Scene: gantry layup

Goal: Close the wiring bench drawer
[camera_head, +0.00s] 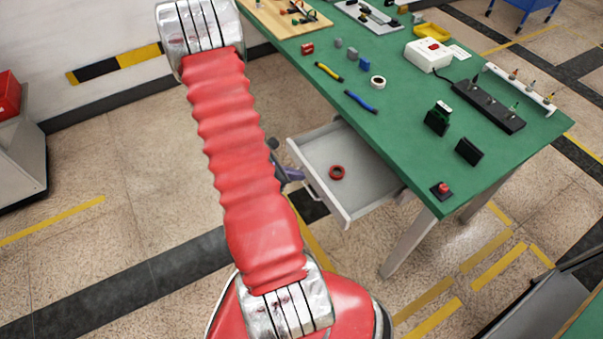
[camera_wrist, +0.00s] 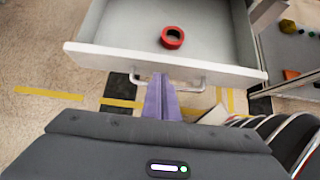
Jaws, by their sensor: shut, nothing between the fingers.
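The wiring bench drawer (camera_head: 365,160) is pulled out from under the green-topped wiring bench (camera_head: 408,128). It is light grey inside, and a red tape roll (camera_head: 337,172) lies in it. In the wrist view the drawer front (camera_wrist: 120,60) runs across the upper part, with a metal bar handle (camera_wrist: 190,88) on its outer face. My gripper (camera_wrist: 160,80) has its purple fingers shut and empty, with the tips at the handle and drawer front; I cannot tell whether they touch. In the head view my gripper (camera_head: 291,174) is mostly hidden behind my red arm, just left of the drawer front.
On the bench top are pliers (camera_head: 329,72), a white box with a red button (camera_head: 428,55), a black power strip (camera_head: 488,106) and a red push button (camera_head: 442,189). A bench leg (camera_head: 408,245) stands right of the drawer. Floor left of the drawer is clear.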

